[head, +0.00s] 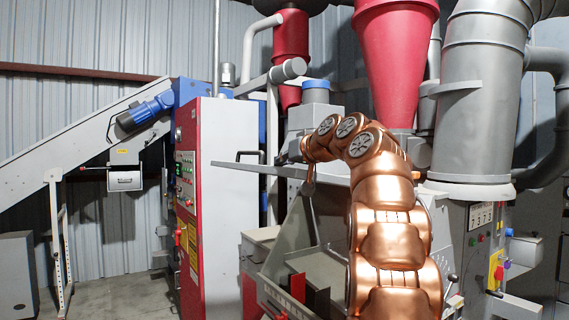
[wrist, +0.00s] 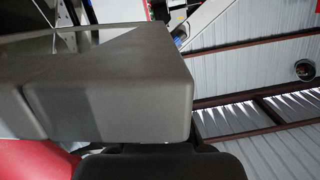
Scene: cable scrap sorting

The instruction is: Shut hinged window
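A flat grey panel (head: 285,174) with a black handle (head: 250,156) at its left end juts out nearly level from the machine in the head view. It looks like the hinged window, standing open. My copper arm reaches up to the panel's right part and hides some of it. My gripper is largely hidden behind the arm's end in the head view. In the wrist view a dark part of my gripper (wrist: 160,165) shows at the bottom, with a large grey block (wrist: 110,90) close above it. The fingers cannot be made out, nor whether they touch anything.
A red and white control cabinet (head: 215,170) stands left of the panel. Below the panel is a grey open trough (head: 325,265). A grey machine with buttons (head: 485,240) stands at the right, and a sloped conveyor (head: 70,130) at the left. Floor at the lower left is partly clear.

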